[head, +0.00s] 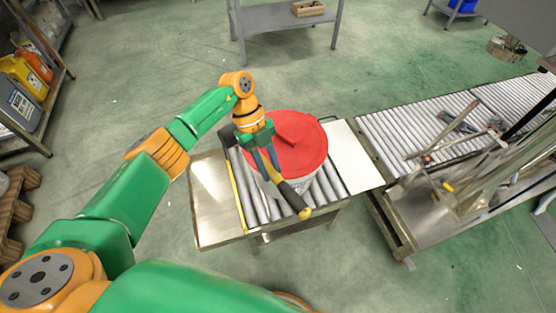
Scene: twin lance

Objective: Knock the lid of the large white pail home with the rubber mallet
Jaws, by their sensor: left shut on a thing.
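The white pail (322,186) stands on the short roller table, with its red lid (310,150) lying over the top. I cannot tell whether the lid's rim sits level all round. My left gripper (268,174) is shut on the rubber mallet (293,200), in front of the lid's left part. I cannot tell whether the mallet touches the lid. My right gripper is not in view.
The roller table has bare metal plates at its left (213,195) and right (354,155). A longer roller conveyor (400,135) continues at the right, beside a metal frame. A shelf with jugs (22,75) stands at the far left.

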